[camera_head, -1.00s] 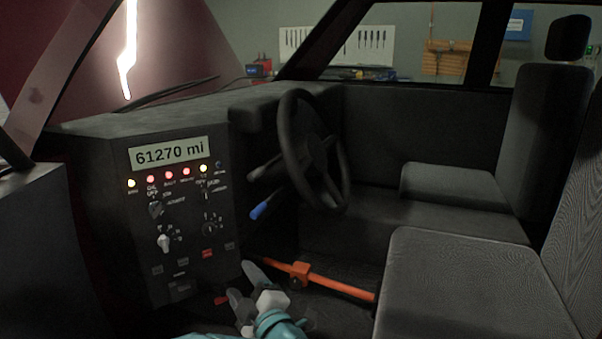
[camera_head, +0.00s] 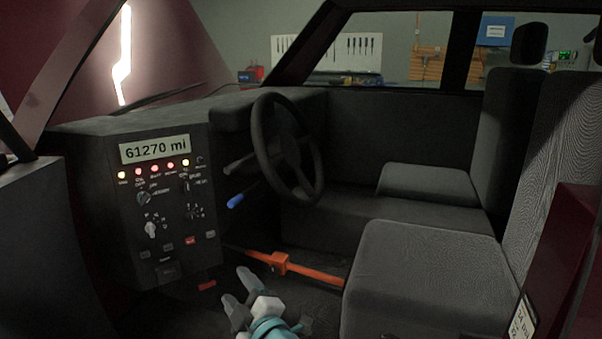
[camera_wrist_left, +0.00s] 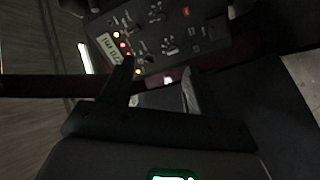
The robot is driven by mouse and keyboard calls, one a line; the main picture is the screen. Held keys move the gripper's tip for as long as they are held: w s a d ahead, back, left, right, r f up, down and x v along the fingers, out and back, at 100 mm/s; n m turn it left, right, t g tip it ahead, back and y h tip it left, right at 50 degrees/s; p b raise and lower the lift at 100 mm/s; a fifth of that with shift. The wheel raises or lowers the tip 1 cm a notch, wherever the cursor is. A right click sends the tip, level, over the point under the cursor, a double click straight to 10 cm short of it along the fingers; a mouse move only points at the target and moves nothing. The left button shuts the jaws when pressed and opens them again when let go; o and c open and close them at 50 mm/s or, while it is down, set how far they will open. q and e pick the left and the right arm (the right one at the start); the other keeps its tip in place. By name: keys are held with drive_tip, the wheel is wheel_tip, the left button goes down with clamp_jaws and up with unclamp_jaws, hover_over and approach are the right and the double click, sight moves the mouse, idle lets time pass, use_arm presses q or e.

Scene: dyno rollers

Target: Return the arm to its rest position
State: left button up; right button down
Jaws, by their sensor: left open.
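My left gripper (camera_head: 240,291) shows at the bottom middle of the head view, with white and grey fingers and a teal wrist. It is open and empty, low in front of the car's control panel (camera_head: 150,246). In the left wrist view the two dark fingers (camera_wrist_left: 158,82) stand apart with nothing between them. The control panel also shows there (camera_wrist_left: 190,50), beyond the fingers. My right gripper is not in either view.
An orange bar (camera_head: 316,274) runs low from the panel to the near seat (camera_head: 400,262). The steering wheel (camera_head: 268,150) and a blue-tipped lever (camera_head: 236,201) are behind. A dark red door edge (camera_head: 563,262) stands at the right.

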use_arm(q)
drive_tip(key=s+a+f+m+g, duration=0.1)
drive_tip(key=a+f+g, duration=0.2)
drive_tip(key=a+f, duration=0.9)
drive_tip(key=s+a+f+m+g+h, duration=0.1)
drive_tip(key=s+f+m+h, duration=0.15)
drive_tip(key=f, duration=0.55)
drive_tip(key=s+f+m+g+h, duration=0.1)
drive_tip(key=s+f+m+h, duration=0.15)
drive_tip(key=f, duration=0.55)
drive_tip(key=s+d+f+m+g+h, duration=0.3)
drive_tip(key=s+d+f+m+h, duration=0.1)
drive_tip(key=s+f, duration=0.5)
drive_tip(key=s+d+f+m+g+h, duration=0.1)
drive_tip(key=s+d+m+g+h, duration=0.3)
drive_tip(key=s, duration=0.5)
drive_tip(key=s+d+f+m+g+h, duration=0.1)
drive_tip(key=s+d+m+g, duration=0.15)
drive_tip(key=s+d, duration=0.45)
wheel_tip(320, 180, up, 27)
drive_tip(key=s+a+p, duration=0.1)
drive_tip(key=p, duration=2.6)
drive_tip(key=shift+s+a+p, duration=0.2)
drive_tip(key=shift+a+p, duration=0.1)
drive_tip(key=shift+p, duration=0.05)
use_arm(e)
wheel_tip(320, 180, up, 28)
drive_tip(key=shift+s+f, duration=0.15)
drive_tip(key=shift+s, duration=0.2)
